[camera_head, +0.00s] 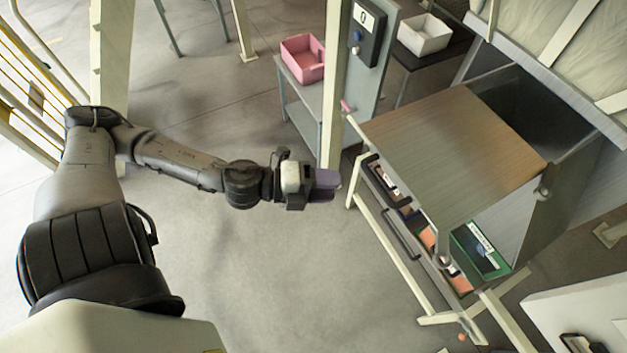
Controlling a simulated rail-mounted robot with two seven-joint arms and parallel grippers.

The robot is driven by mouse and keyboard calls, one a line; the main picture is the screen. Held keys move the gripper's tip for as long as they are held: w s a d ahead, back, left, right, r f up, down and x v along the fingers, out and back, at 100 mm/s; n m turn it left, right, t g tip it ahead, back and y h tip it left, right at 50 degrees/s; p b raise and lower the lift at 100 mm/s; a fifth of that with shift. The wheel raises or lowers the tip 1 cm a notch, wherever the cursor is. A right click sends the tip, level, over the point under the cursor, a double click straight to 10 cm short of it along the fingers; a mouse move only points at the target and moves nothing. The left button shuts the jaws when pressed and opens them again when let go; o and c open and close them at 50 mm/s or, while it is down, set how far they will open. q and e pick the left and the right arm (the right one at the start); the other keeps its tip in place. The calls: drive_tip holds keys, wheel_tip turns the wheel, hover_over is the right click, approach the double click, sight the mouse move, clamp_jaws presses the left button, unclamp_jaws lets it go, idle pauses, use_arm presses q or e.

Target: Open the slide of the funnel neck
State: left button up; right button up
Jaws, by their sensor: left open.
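A frame with a flat brownish metal plate (450,150) stands at the right, beside a dark opening (510,100). It may belong to the funnel neck, but I cannot tell which part is the slide. A small pink-tipped piece (346,106) sticks out at the plate's left corner. My left gripper (328,185) is in mid-picture, pointing right, left of the frame and apart from the plate. It is open, with purple-grey fingers and nothing visible between them. My right gripper is out of view.
A pale bag (540,30) hangs at the top right. A pale post and a grey panel with a box marked 0 (364,30) stand behind my left gripper. A pink bin (303,58) and a white bin (424,34) are behind. The floor below my left arm is clear.

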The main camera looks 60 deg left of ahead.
use_arm(q)
drive_tip(key=shift+p+v, duration=0.75)
drive_tip(key=shift+v, duration=0.55)
